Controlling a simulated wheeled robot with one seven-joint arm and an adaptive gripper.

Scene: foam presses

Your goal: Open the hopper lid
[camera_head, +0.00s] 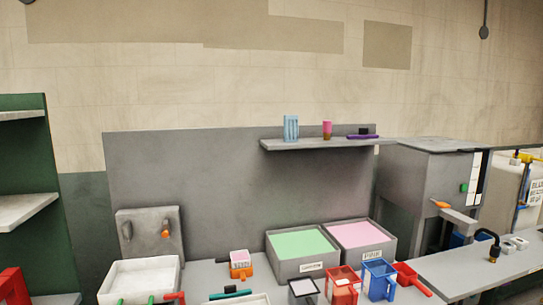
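A tall grey machine (405,178) stands at the right of the head view, and it may be the hopper. Its flat grey top (432,145) looks like a lid lying closed. A green button (463,188) and an orange knob (441,204) are on its front, with a grey ledge below them. No lid handle can be made out. My gripper is not in view.
On the bench are a bin with green contents (301,243), a bin with pink contents (361,234), red and blue containers (379,280) and a white basin (142,279). A grey counter (455,272) with a black, curved fitting (488,240) lies in front of the machine. A shelf (320,144) hangs behind.

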